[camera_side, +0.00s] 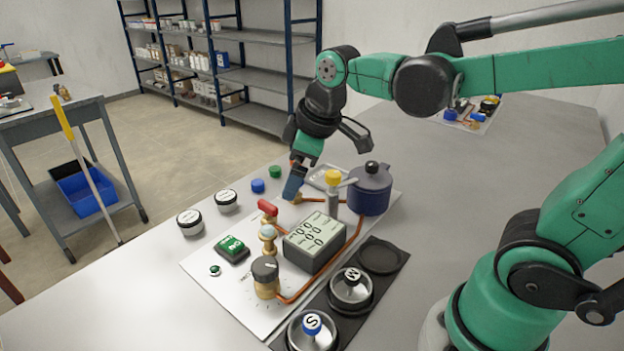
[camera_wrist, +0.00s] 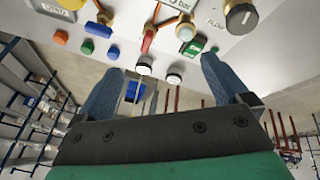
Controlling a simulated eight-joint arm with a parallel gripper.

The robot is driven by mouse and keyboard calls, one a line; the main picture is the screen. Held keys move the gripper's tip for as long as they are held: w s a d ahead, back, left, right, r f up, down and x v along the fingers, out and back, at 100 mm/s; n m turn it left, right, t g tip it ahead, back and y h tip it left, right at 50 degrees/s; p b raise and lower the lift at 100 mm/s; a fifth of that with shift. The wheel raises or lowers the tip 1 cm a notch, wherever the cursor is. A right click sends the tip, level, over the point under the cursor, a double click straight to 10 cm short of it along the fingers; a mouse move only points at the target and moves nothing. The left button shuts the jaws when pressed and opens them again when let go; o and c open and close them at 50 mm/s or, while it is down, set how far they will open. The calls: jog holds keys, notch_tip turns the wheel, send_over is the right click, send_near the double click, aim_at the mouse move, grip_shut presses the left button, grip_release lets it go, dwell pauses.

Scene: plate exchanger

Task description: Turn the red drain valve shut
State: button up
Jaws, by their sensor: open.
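The red drain valve handle (camera_side: 268,207) sits on the panel board among brass and copper fittings. It also shows in the wrist view (camera_wrist: 148,40) as a short red lever, beyond the gap between the fingers. My gripper (camera_side: 292,188) is open, with blue fingers pointing down over the far part of the board, behind and slightly right of the red handle in the side view. In the wrist view my gripper (camera_wrist: 160,68) has its two fingers spread wide, with nothing between them. The gripper is apart from the red handle.
Beside the handle are a grey display box (camera_side: 315,241), a black knob (camera_side: 265,270), a yellow-topped post (camera_side: 333,190) and a blue pot (camera_side: 370,190). Blue (camera_side: 258,185) and green (camera_side: 275,171) caps and two white-lidded jars (camera_side: 226,200) lie near the board. The table's front left is clear.

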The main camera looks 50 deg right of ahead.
aim_at(267, 203)
jog(key=w+f+n+g, duration=0.1)
jog(key=w+n, duration=0.2)
jog(key=w+d+f+n+g, duration=0.1)
jog(key=w+f+n+g, duration=0.1)
jog(key=w+n, duration=0.1)
jog(key=w+f+n+g, duration=0.1)
jog(key=w+f+n, duration=0.1)
jog(key=n, duration=0.3)
jog(key=shift+w+d+f, duration=0.1)
jog(key=shift+w+d, duration=0.1)
jog(key=shift+w, duration=0.3)
jog(key=shift+w+f+n+g, duration=0.15)
jog(key=shift+f+n+g, duration=0.1)
jog(key=shift+n+g, duration=0.05)
jog(key=shift+f, duration=2.9)
jog(key=c, duration=1.3)
